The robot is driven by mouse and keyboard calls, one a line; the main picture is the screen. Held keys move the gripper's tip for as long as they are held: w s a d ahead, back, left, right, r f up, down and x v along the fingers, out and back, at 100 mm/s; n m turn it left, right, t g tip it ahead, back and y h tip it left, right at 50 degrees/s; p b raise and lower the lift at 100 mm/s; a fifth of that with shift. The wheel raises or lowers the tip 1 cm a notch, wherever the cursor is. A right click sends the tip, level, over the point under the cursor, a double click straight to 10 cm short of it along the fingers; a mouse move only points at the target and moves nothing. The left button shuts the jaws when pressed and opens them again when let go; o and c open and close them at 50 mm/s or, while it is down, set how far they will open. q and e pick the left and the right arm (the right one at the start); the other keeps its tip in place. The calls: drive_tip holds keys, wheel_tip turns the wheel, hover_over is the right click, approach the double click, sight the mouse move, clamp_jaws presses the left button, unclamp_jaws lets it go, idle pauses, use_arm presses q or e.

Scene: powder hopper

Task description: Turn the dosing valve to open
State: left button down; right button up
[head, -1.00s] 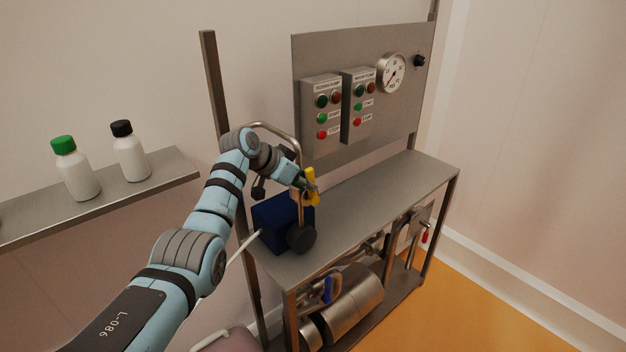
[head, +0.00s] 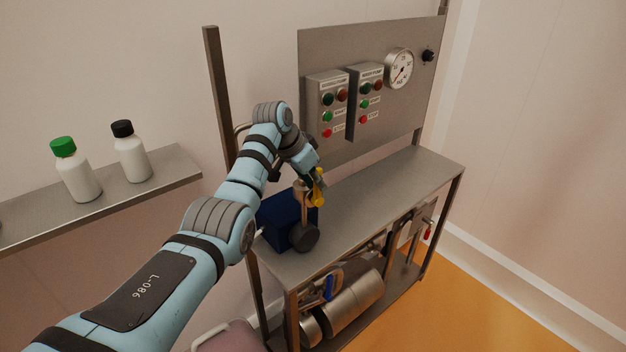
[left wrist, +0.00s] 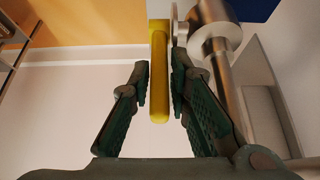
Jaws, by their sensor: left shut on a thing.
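The dosing valve's yellow lever (head: 319,191) shows on the metal pipe above the bench, beside a dark blue block (head: 279,222). In the left wrist view the yellow lever (left wrist: 159,90) runs between my fingers, with the steel valve body and pipe (left wrist: 212,38) just right of it. My left gripper (left wrist: 159,72) is shut on the lever. In the head view my left gripper (head: 317,174) comes to the lever from above and hides its upper part. My right gripper is not in view.
A steel panel behind the bench carries two pump button boxes (head: 327,106) (head: 366,94) and a round gauge (head: 399,68). A steel motor or pump (head: 354,297) sits below. A shelf (head: 178,169) at left holds two white bottles. The bench top (head: 390,195) is clear at right.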

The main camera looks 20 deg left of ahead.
use_arm(q)
drive_tip(key=shift+w+d, duration=0.1)
drive_tip(key=shift+d, duration=0.1)
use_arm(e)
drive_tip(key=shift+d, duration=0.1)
use_arm(q)
drive_tip(key=c, duration=1.8)
unclamp_jaws()
drive_tip(key=o, duration=0.3)
drive_tip(key=shift+w+d+f, duration=0.15)
drive_tip(key=shift+w, duration=0.15)
drive_tip(key=shift+w+d+f, duration=0.1)
drive_tip(key=shift+w+f, duration=0.05)
drive_tip(key=shift+w, duration=0.2)
drive_tip(key=shift+s+a, duration=0.25)
drive_tip(key=shift+s, duration=0.15)
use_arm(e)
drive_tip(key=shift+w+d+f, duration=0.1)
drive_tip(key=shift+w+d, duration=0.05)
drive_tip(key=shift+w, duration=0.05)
use_arm(q)
drive_tip(key=shift+r, duration=0.2)
drive_tip(key=shift+s+r, duration=0.1)
drive_tip(key=shift+r, duration=0.25)
drive_tip(key=v, duration=0.7)
drive_tip(key=shift+s+a, duration=0.1)
drive_tip(key=shift+s, duration=0.1)
